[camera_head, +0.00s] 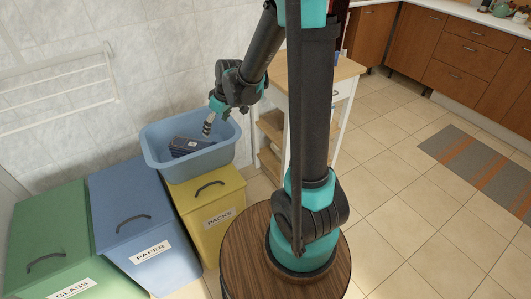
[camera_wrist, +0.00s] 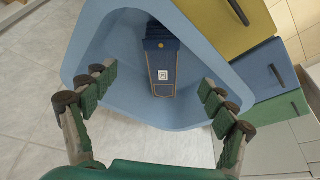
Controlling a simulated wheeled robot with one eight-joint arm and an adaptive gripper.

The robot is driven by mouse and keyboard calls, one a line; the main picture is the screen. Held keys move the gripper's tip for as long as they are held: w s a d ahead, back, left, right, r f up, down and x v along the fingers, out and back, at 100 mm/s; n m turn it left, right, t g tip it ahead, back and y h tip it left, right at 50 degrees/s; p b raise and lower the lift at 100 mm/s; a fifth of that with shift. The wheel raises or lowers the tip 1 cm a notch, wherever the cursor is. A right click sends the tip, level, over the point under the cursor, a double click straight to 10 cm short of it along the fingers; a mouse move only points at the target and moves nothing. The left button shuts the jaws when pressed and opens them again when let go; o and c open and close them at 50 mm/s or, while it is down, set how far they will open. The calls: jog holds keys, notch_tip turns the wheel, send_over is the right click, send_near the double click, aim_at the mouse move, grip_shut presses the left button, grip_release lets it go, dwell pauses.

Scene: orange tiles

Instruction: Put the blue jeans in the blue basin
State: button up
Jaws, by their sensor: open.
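The blue basin (camera_head: 163,162) stands on the yellow bin in the head view, and its rim and inner wall fill much of the wrist view (camera_wrist: 108,70). The folded blue jeans (camera_head: 184,146) lie inside the basin; in the wrist view they are a dark blue bundle (camera_wrist: 160,60) with a small white tag, resting in the basin. My gripper (camera_head: 208,125) is over the basin, just above the jeans. In the wrist view its fingers (camera_wrist: 160,88) are spread wide, with the jeans between and beyond them. Nothing is held in the fingers.
A yellow bin marked PACKS (camera_head: 222,205) is under the basin. A blue PAPER bin (camera_head: 140,220) and a green GLASS bin (camera_head: 55,240) stand to its left. A wooden-topped cart (camera_head: 345,70) stands right of the basin.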

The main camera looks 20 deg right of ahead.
jog(key=s+d+m+h, duration=0.1)
jog(key=s+d+m, duration=0.3)
jog(key=s+d, duration=0.3)
jog(key=s+d+f+m+t+h, duration=0.1)
jog(key=s+d+m, duration=0.3)
jog(key=s+d, duration=0.4)
jog(key=s+h, duration=0.1)
jog(key=s, duration=0.4)
jog(key=shift+m, duration=0.4)
